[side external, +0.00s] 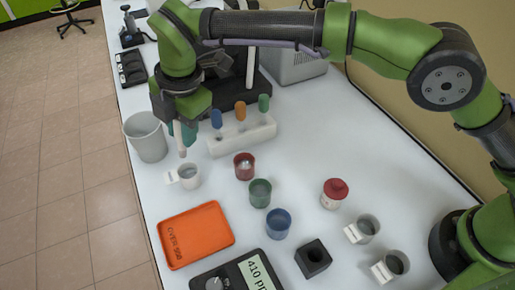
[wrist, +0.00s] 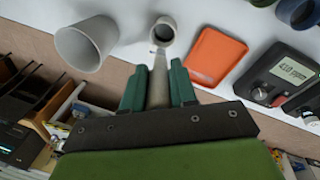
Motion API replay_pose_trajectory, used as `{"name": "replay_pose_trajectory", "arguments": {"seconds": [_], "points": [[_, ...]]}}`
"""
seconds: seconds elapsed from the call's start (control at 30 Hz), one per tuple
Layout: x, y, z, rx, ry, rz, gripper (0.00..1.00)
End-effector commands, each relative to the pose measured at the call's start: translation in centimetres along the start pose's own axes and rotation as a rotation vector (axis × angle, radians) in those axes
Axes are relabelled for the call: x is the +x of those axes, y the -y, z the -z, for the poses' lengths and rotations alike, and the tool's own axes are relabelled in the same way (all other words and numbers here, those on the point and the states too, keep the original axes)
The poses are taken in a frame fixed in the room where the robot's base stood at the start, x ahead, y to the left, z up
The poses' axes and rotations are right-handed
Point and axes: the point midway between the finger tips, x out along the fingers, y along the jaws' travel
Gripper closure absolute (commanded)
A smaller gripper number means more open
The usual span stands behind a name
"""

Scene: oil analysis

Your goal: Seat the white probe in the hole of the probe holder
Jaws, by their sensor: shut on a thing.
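My gripper (side external: 182,128) is shut on the white probe (side external: 182,143), which hangs down from the teal fingers. In the wrist view the probe (wrist: 159,85) lies between the two fingers of my gripper (wrist: 158,76), pointing toward a small pale cup (wrist: 163,33). In the side view the probe's lower end is close above or at the rim of this cup (side external: 188,178); I cannot tell whether it is inside. A black block with a square-looking hole (side external: 313,259), apparently the probe holder, stands at the front right, well apart from my gripper. Its hole looks empty.
A grey beaker (side external: 147,138) stands left of my gripper, and a white rack (side external: 243,138) with coloured-topped items stands right. Red (side external: 244,167), green (side external: 260,193) and blue (side external: 278,223) cups, an orange tray (side external: 195,234) and a meter (side external: 238,274) lie nearer the front.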

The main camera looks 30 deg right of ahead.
Motion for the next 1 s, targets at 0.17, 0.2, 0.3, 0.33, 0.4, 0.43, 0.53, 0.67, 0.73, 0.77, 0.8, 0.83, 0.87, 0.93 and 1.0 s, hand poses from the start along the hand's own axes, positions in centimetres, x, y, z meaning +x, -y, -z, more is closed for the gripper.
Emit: {"name": "replay_pose_trajectory", "arguments": {"seconds": [0.17, 0.2, 0.3, 0.33, 0.4, 0.43, 0.53, 0.67, 0.73, 0.77, 0.8, 0.83, 0.87, 0.93, 1.0], "points": [[-3.9, 2.4, 1.6, -0.025, 0.002, 0.023, 1.0], [-4.5, 3.1, 1.9, -0.021, 0.004, 0.028, 1.0], [-5.7, 5.1, 2.5, -0.006, 0.01, 0.039, 1.0], [-6.1, 5.8, 2.7, 0.0, 0.012, 0.042, 1.0], [-6.8, 7.6, 3.1, 0.018, 0.018, 0.048, 1.0], [-7.1, 8.5, 3.3, 0.028, 0.02, 0.051, 1.0], [-8.0, 11.9, 3.8, 0.07, 0.03, 0.061, 1.0], [-8.6, 16.8, 4.0, 0.142, 0.044, 0.075, 1.0], [-8.6, 19.4, 3.8, 0.188, 0.052, 0.082, 1.0], [-8.5, 20.6, 3.7, 0.207, 0.056, 0.085, 1.0], [-8.3, 22.0, 3.5, 0.236, 0.061, 0.09, 1.0], [-8.2, 23.1, 3.4, 0.258, 0.063, 0.093, 1.0], [-8.0, 24.0, 3.1, 0.28, 0.067, 0.097, 1.0], [-7.5, 26.1, 2.6, 0.33, 0.073, 0.105, 1.0], [-6.9, 27.7, 2.1, 0.379, 0.08, 0.114, 1.0]]}}
